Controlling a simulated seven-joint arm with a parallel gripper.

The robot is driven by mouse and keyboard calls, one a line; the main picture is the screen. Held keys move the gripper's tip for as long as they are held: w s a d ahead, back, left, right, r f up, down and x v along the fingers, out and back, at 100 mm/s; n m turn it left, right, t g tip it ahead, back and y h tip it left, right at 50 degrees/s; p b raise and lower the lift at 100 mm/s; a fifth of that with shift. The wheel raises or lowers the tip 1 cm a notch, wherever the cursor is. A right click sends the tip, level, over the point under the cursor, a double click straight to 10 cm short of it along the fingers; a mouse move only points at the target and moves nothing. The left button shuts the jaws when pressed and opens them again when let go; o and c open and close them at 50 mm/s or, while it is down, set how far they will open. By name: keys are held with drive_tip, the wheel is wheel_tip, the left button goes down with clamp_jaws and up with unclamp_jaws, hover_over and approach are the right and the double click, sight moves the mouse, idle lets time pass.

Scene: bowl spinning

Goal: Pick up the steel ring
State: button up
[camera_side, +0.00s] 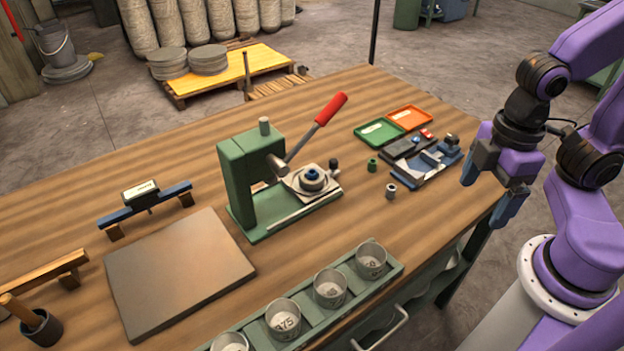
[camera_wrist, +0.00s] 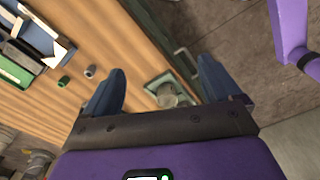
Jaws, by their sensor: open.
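A small grey steel ring (camera_side: 391,191) stands on the wooden table, near the right table edge. A similar green ring (camera_side: 372,165) stands just behind it. In the wrist view the steel ring (camera_wrist: 90,72) lies just left of the left finger, with the green ring (camera_wrist: 64,82) further left. My gripper (camera_side: 490,188) is open and empty, raised near the table's right edge, to the right of the steel ring and apart from it. In the wrist view its two blue fingers (camera_wrist: 161,68) are spread wide, with a metal cup showing below between them.
A green press (camera_side: 240,180) with a red-handled lever stands left of the rings. A blue-and-grey vise-like fixture (camera_side: 430,165) and green and orange trays (camera_side: 408,117) lie behind them. A green rack with several metal cups (camera_side: 330,288) runs along the front edge. A flat plate (camera_side: 180,270) lies left.

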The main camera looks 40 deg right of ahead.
drive_tip(key=w+a+f+n+y, duration=0.1)
drive_tip(key=w+a, duration=0.1)
drive_tip(key=w, duration=0.5)
drive_tip(key=w+a+f+n, duration=0.1)
drive_tip(key=w+a, duration=0.1)
drive_tip(key=w, duration=0.5)
drive_tip(key=w+d+f+n+y, duration=0.1)
drive_tip(key=w+d+f, duration=0.2)
drive_tip(key=w, duration=0.5)
drive_tip(key=w+d+f+y, duration=0.1)
drive_tip(key=w+d+f, duration=0.2)
drive_tip(key=w, duration=0.4)
hover_over(313, 171)
drive_tip(key=d, duration=0.2)
drive_tip(key=shift+s+r+t, duration=0.15)
drive_tip(key=shift+s+t, duration=0.1)
drive_tip(key=shift+t, duration=0.05)
drive_tip(key=shift+x, duration=2.6)
drive_tip(key=shift+a+r, duration=0.15)
drive_tip(key=shift+a, duration=0.05)
drive_tip(key=c, duration=1.4)
drive_tip(key=shift+r, duration=0.1)
